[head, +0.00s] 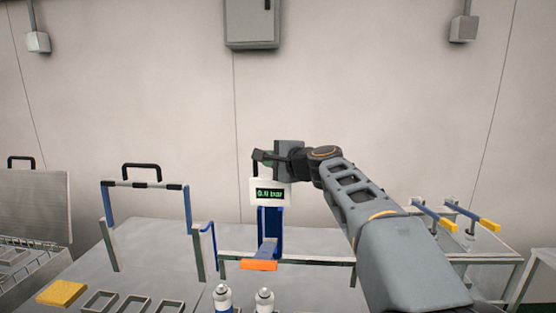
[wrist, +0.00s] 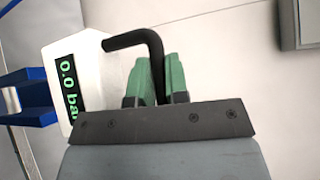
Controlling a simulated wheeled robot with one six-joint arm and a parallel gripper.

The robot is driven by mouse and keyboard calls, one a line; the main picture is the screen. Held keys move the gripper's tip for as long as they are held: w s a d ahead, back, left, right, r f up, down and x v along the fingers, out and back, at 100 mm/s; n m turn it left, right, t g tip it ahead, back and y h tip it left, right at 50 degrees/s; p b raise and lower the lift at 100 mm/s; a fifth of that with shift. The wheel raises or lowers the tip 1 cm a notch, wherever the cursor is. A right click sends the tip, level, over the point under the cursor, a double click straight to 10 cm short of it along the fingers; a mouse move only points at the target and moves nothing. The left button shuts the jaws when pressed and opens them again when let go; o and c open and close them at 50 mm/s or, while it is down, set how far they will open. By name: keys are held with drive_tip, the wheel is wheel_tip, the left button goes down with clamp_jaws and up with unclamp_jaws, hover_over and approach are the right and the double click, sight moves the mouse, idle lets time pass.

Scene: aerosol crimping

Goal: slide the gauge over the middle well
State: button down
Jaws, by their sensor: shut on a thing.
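The gauge (head: 284,199) is a white box with a green-lit display and a black bent handle on top. In the wrist view the gauge (wrist: 108,78) reads 0.0 bar. My gripper (head: 266,160) is shut on the handle, with its green finger pads (wrist: 155,85) on either side of the black bar. The gauge is upright in front of a blue upright (head: 274,222) with an orange-ended lever; I cannot tell whether they touch. Three rectangular frames lie on the table at lower left, the middle one (head: 133,299) cut by the picture edge. I cannot tell whether these are the wells.
Two capped cans, one (head: 222,297) beside the other (head: 264,299), stand at the front. A yellow block (head: 62,293) lies at left. A blue-legged frame with a black handle (head: 142,172) stands behind it. Yellow-ended levers (head: 488,224) are at right. The wall behind is bare around my gripper.

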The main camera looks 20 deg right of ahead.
drive_tip(key=c, duration=1.1)
unclamp_jaws()
drive_tip(key=b+v, duration=0.2)
drive_tip(key=v, duration=1.2)
drive_tip(key=shift+a+f, duration=0.1)
drive_tip(key=shift+a, duration=0.05)
